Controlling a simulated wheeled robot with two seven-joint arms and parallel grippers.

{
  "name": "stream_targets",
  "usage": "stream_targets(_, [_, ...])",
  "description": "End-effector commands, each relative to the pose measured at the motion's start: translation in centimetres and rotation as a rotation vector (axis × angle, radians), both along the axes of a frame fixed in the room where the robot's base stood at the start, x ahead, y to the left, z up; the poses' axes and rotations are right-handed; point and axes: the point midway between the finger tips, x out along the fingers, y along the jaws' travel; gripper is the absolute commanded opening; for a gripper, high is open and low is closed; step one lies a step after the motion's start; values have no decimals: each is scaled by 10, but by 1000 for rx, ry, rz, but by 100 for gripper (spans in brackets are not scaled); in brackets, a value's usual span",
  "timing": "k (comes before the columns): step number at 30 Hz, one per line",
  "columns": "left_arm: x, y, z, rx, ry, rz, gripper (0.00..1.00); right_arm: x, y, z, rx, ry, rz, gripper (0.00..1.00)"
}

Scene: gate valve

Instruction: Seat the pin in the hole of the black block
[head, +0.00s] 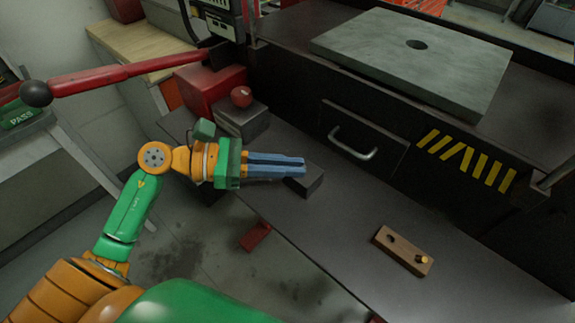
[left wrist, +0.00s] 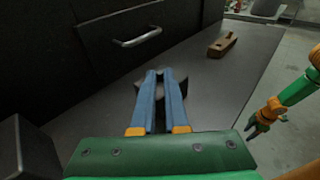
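The black block (head: 306,182) lies on the dark bench top by the tips of my left gripper (head: 303,167), which cover part of it. It also shows behind the blue fingers in the left wrist view (left wrist: 136,87), its hole hidden. My left gripper's fingers are close together with a narrow empty gap between them. My right gripper (left wrist: 253,130) shows small at the right of the left wrist view, away from the blocks.
A drawer with a metal handle (head: 352,146) is behind the bench top. A grey plate with a hole (head: 400,62) lies on the upper surface. A grey box (head: 242,120) with a red knob (head: 241,96) stands behind my left gripper. The bench between both blocks is clear.

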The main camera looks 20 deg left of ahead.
Motion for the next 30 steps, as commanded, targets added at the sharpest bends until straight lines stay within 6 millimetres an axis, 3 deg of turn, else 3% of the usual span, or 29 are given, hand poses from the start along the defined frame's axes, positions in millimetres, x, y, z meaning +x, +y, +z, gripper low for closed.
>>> stream_targets(1, [-3, -1, -10, 18, 21, -12, 40, 0, 0, -2, 0, 0, 0, 50])
stream_targets(11, [-3, -1, -12, 18, 26, -12, 40, 0, 0, -2, -1, 0, -1, 50])
stream_targets(17, [-4, 1, 3, 17, 28, -11, 40, 0, 0, 15, 0, 0, -1, 50])
stream_targets(19, [-10, 16, -5, 20, 26, -6, 40, 0, 0, -2, 0, 0, -2, 50])
stream_targets(24, [-30, 61, 6, 17, 19, -5, 40, 0, 1, -24, 1, 0, -2, 50])
stream_targets(30, [-47, 98, 21, 12, 17, -6, 40, 0, 1, -34, 2, 0, -2, 50])
